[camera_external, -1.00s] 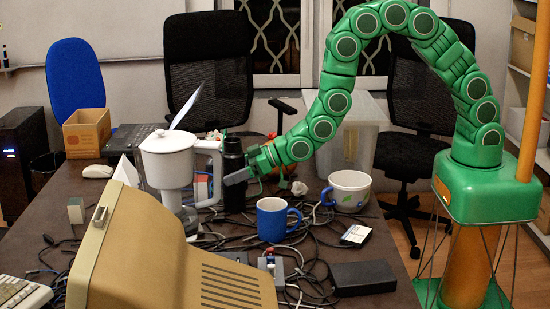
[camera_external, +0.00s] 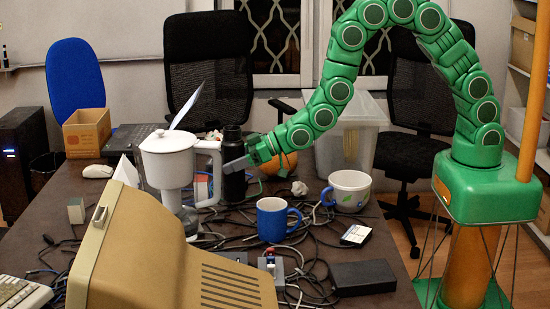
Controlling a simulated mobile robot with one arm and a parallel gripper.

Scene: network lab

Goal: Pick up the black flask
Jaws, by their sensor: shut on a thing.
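The black flask (camera_external: 232,186) is upright between the white pitcher-like appliance and my arm. My green gripper (camera_external: 238,164) comes in from the right and is shut on the flask's upper body. One grey finger shows across the flask's near side; the other is hidden. The flask appears held slightly above the table, though cables and clutter make the gap under its base hard to see.
The white appliance (camera_external: 168,163) stands close on the flask's left. A blue mug (camera_external: 271,220) and a white mug (camera_external: 349,188) stand to the right. Cables cover the middle of the table (camera_external: 110,236). A beige monitor (camera_external: 140,250) fills the front.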

